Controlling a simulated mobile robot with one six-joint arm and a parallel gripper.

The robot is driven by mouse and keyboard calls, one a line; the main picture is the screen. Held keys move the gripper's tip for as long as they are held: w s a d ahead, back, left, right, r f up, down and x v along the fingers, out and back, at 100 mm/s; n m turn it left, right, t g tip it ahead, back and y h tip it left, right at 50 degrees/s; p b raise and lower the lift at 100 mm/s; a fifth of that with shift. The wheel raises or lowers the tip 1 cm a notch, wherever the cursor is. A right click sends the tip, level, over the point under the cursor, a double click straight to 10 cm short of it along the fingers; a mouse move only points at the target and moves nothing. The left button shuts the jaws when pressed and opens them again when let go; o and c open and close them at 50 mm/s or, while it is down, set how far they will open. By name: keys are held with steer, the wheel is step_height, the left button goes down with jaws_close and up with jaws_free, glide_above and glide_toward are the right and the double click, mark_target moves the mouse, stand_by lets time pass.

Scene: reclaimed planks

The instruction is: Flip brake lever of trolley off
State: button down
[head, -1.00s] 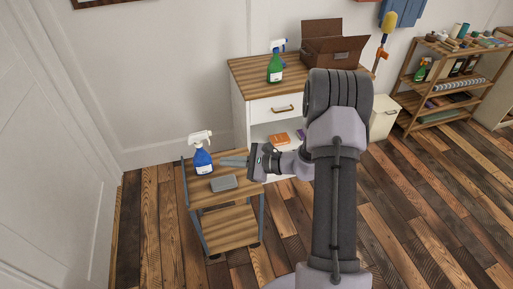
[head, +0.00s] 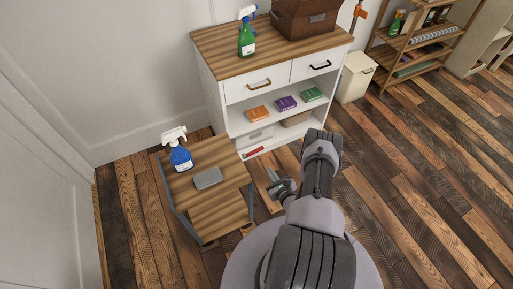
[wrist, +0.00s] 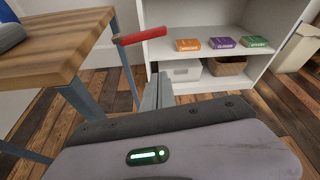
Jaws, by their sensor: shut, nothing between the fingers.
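The trolley (head: 222,211) has plank-like wooden shelves and grey-blue posts and stands at the left in the head view. In the wrist view its top shelf (wrist: 62,48) fills the upper left. The red brake lever (wrist: 141,36) sticks out sideways to the right from near the top of a trolley post. It also shows in the head view (head: 254,152), at the trolley's far right corner. My gripper (head: 271,176) is shut and empty, to the right of the trolley. In the wrist view my fingers (wrist: 159,88) point forward, below the lever and apart from it.
A blue spray bottle (head: 180,157) and a grey box (head: 208,178) stand on the trolley top. A white cabinet (head: 227,100) with drawers and open shelves stands behind. A small cream bin (head: 355,78) is beside it. The plank floor (head: 420,190) at right is clear.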

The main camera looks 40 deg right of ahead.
mark_target(253, 152)
steer(key=f+b+x, duration=0.1)
steer(key=b+x, duration=0.5)
steer(key=x, duration=0.3)
steer(key=r, duration=0.4)
steer(key=shift+w+a+r, duration=0.25)
steer(key=shift+a+r, duration=0.1)
steer(key=shift+r, duration=0.05)
